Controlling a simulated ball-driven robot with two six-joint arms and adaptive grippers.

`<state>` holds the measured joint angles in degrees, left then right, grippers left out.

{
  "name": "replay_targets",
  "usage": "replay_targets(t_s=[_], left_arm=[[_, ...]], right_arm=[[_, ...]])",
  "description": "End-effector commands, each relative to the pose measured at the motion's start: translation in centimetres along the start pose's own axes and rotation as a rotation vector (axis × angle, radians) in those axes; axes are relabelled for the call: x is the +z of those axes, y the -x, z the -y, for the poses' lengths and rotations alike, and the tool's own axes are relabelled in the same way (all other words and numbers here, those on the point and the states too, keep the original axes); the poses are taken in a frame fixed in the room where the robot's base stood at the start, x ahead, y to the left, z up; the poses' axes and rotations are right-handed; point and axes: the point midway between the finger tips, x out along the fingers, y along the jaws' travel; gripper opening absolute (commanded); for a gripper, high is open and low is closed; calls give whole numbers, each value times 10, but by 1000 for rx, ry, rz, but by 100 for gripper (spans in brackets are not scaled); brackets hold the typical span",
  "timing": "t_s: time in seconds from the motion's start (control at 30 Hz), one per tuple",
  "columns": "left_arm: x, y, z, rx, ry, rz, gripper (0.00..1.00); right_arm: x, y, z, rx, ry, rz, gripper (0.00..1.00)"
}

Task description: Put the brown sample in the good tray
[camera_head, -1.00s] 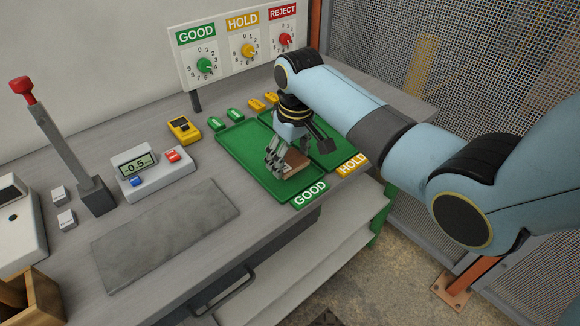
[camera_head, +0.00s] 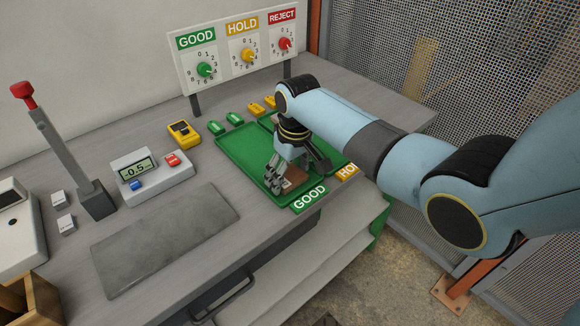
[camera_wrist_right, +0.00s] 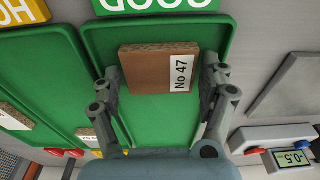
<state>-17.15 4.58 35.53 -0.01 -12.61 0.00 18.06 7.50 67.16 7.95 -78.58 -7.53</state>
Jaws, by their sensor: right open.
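The brown sample (camera_head: 295,184), a flat block with a white "No 47" label, is in the green good tray (camera_head: 232,152), near its front end by the GOOD sign. In the right wrist view the sample (camera_wrist_right: 150,68) lies over the tray (camera_wrist_right: 95,40) between my fingertips. My right gripper (camera_head: 278,186) is open around the sample, one finger along each side, and hides part of it in the head view. In the right wrist view the gripper (camera_wrist_right: 160,82) shows both fingers close to the block's sides. My left gripper is not in view.
The hold tray (camera_wrist_right: 45,75) lies beside the good tray, with pale labelled blocks in the wrist view. A gauge with a display (camera_head: 150,175), a grey mat (camera_head: 165,240) and a yellow device (camera_head: 184,132) are to the left. A dial panel (camera_head: 240,50) stands behind.

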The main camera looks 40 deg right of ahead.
Motion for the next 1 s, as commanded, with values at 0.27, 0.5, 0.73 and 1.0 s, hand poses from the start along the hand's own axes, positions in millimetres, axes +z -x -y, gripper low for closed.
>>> replay_targets(t_s=[0.27, 0.5, 0.73, 1.0], left_arm=[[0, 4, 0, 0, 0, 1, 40], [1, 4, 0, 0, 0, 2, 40], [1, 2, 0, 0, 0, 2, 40], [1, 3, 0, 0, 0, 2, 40]], right_arm=[[-2, 44, -1, 2, 0, -5, 78], [-1, 95, 0, 1, 0, -4, 78], [-1, 120, 0, 1, 0, -1, 78], [-1, 122, 0, 0, 0, 0, 78]])
